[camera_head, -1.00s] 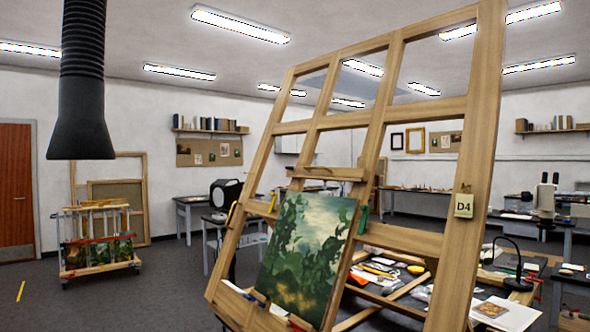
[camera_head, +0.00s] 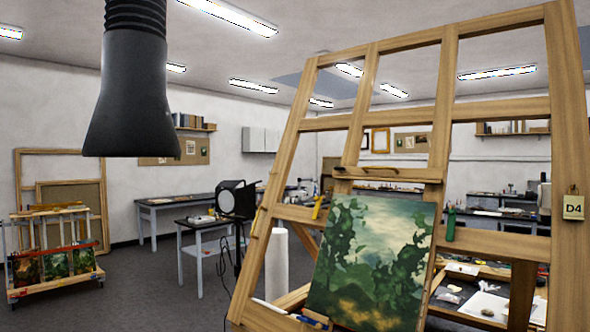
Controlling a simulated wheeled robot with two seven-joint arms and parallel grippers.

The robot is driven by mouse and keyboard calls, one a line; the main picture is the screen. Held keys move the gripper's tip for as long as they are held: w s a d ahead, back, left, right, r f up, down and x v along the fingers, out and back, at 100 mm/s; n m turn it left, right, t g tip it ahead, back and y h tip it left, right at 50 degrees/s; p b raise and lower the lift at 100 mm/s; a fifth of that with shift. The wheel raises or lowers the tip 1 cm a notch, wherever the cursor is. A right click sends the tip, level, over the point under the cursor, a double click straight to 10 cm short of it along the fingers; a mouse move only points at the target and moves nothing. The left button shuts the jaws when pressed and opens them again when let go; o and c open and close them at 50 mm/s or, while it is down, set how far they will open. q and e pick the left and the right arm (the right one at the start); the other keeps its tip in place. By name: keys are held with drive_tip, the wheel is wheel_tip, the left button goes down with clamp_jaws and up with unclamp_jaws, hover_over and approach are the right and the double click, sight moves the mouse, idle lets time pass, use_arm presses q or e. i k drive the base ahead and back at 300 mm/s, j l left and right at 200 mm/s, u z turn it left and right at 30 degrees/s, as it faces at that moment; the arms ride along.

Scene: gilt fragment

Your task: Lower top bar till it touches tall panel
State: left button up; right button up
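A tall painted panel (camera_head: 370,262) with green foliage and pale sky stands on the lower ledge of a large wooden easel frame (camera_head: 272,215). The wooden top bar (camera_head: 388,174) crosses the easel's middle uprights just above the panel, with a small handle-like piece on it. A narrow gap seems to show between the bar and the panel's top edge, but I cannot tell its size surely. Neither of my grippers is in view.
A black extraction hood (camera_head: 132,95) hangs at the upper left. A cart with paintings (camera_head: 55,265) stands at the far left. A dark-topped table (camera_head: 203,225) with a black lamp (camera_head: 236,200) is behind the easel. Grey floor (camera_head: 150,285) is open between cart and easel.

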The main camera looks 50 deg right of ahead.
sight(430, 176)
drive_tip(key=i+j+z, duration=0.1)
drive_tip(key=i+z, duration=0.3)
drive_tip(key=i+j+z, duration=0.4)
drive_tip(key=i, duration=0.15)
drive_tip(key=i+z, duration=0.15)
drive_tip(key=z, duration=0.3)
drive_tip(key=i+z, duration=0.1)
drive_tip(key=z, duration=0.4)
drive_tip(key=i+j+z, duration=0.1)
drive_tip(key=z, duration=0.35)
drive_tip(key=j+z, duration=0.2)
drive_tip(key=z, duration=0.3)
drive_tip(key=i, duration=0.05)
